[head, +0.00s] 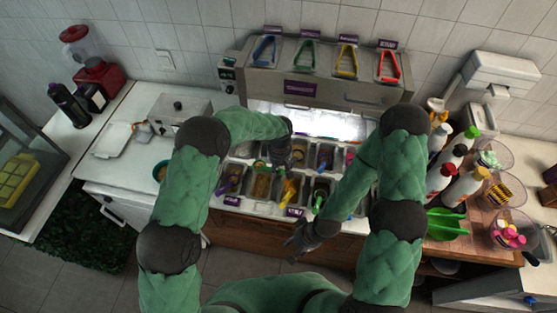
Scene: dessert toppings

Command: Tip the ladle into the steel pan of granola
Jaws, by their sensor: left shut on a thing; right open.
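A steel pan of brown granola-like topping (262,186) sits in the front row of the topping station. My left gripper (281,161) is above the pans, just behind and to the right of this one. It is shut on what seems to be the ladle, which the hand mostly hides. A small green piece (259,164) shows beside the hand; I cannot tell whether it belongs to the ladle. The ladle's tilt and contents cannot be made out. My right gripper (295,242) is open and empty, low in front of the counter.
Neighbouring pans hold purple (230,178), yellow (290,190) and green (320,198) handled utensils. Bottles (440,178) and a green bowl (445,224) stand at right. The left counter has free room.

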